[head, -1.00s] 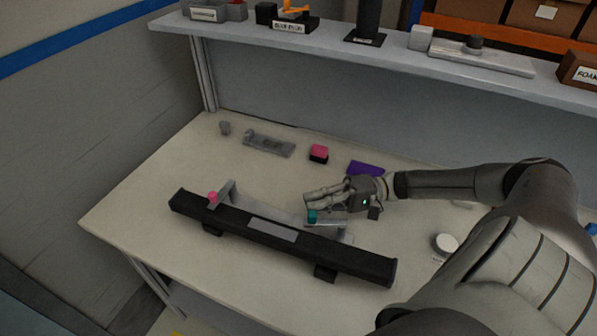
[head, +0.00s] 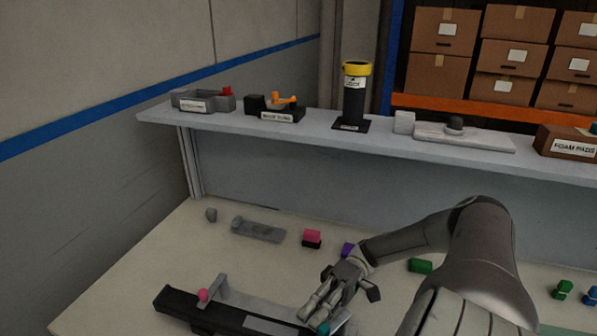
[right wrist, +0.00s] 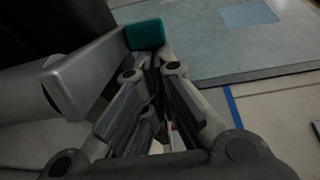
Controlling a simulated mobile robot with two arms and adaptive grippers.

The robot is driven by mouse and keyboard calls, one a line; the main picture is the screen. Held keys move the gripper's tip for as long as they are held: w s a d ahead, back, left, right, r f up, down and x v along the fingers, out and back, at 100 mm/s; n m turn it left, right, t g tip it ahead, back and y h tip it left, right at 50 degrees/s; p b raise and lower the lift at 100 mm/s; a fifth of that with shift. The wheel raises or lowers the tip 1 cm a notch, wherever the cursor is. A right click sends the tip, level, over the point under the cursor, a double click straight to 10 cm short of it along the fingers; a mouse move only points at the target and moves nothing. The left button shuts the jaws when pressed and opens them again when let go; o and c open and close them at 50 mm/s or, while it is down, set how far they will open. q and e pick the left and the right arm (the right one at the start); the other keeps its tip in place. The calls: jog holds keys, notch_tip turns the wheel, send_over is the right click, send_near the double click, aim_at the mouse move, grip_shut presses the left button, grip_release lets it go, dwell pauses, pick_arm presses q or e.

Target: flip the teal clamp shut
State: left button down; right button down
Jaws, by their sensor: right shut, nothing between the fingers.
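The teal clamp's tip (head: 324,328) shows at the bottom edge of the head view, beside the right gripper's fingers. In the right wrist view the teal tip (right wrist: 145,34) caps the end of a grey bar, just beyond and left of the fingertips. I cannot tell how far the clamp is closed or whether the fingers touch it. The black dashboard beam (head: 178,304) lies along the bench, cut off by the bottom edge. My right gripper (head: 315,315) is shut and empty; it also shows in the right wrist view (right wrist: 156,68). My left gripper is out of view.
A pink knob (head: 204,295) on a grey bracket stands at the beam's left end. Behind are a grey part (head: 258,230), a pink-and-black block (head: 312,239), a purple piece (head: 347,250) and a green block (head: 420,266). A shelf (head: 300,121) runs across the back.

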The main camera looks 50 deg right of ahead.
jog(key=shift+s+a+n+g, duration=0.45)
jog(key=shift+s+n+g, duration=0.05)
jog(key=shift+g, duration=0.3)
jog(key=shift+s+a+n+g+b, duration=0.1)
jog(key=shift+s+n+g+b, duration=0.25)
jog(key=shift+g, duration=0.3)
jog(key=shift+s+a+n+g+b, duration=0.1)
jog(key=shift+s+n+g+b, duration=0.1)
jog(key=shift+n+g+b, duration=0.35)
jog(key=shift+s+g, duration=0.15)
jog(key=shift+g, duration=0.35)
notch_tip(320, 180, up, 10)
